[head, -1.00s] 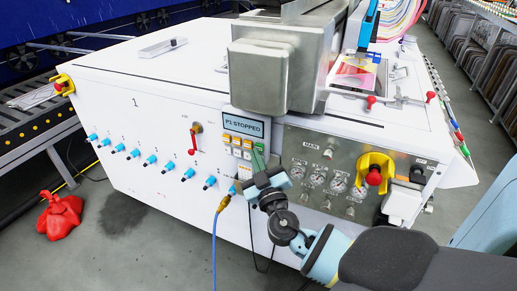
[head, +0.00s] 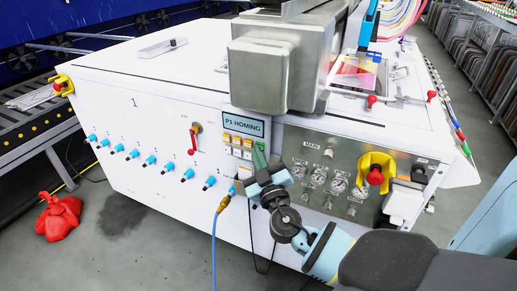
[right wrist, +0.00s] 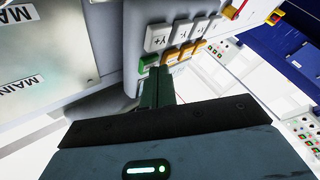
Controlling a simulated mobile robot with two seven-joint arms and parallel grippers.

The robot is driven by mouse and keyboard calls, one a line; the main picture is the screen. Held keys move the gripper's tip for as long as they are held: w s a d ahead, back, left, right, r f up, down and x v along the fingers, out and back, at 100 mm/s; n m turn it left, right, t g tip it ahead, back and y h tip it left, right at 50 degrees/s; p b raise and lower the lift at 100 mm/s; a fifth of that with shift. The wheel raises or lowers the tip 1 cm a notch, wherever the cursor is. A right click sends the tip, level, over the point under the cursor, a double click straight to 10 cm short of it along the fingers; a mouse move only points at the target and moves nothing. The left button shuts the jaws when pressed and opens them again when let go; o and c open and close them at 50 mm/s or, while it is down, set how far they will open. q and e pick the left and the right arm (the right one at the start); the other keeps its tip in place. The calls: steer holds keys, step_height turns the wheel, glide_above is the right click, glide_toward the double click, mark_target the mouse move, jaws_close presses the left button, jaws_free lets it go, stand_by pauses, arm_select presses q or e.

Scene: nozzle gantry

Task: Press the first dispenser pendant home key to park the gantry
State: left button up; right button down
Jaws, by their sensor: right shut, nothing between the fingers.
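The first dispenser's pendant (head: 243,125) is on the white front panel, and its screen reads "P1 HOMING". Below the screen are rows of orange and white keys (head: 237,140). In the right wrist view a green key (right wrist: 148,63) sits beside orange keys (right wrist: 186,52) and white keys (right wrist: 158,37), one marked "Y+". My right gripper (head: 259,153) is shut and empty, with its fingertips at the pendant's lower right. In the right wrist view its fingertips (right wrist: 160,73) are close by the green key and the nearest orange key; contact cannot be told. The home key's label is not readable. My left gripper is not in view.
A grey metal housing (head: 270,70) overhangs just above the pendant. To the right is a gauge panel (head: 325,165) with a red emergency knob in a yellow guard (head: 376,174). Blue fittings (head: 150,160) line the panel at left. A blue hose hangs below the pendant.

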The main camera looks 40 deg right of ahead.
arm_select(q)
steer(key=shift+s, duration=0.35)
arm_select(e)
steer(key=shift+d, duration=0.1)
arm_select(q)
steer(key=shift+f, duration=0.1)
arm_select(e)
steer(key=shift+s+a, duration=0.25)
steer(key=shift+a, duration=0.5)
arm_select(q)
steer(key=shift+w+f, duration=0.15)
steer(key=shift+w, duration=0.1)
arm_select(e)
steer(key=shift+s+a, duration=0.1)
steer(key=shift+a, duration=0.05)
arm_select(q)
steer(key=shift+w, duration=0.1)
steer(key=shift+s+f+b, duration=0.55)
steer(key=shift+b, duration=0.2)
arm_select(e)
steer(key=a, duration=0.1)
steer(key=s+a, duration=0.1)
steer(key=a, duration=0.1)
steer(key=s+a, duration=0.1)
steer(key=shift+a, duration=0.3)
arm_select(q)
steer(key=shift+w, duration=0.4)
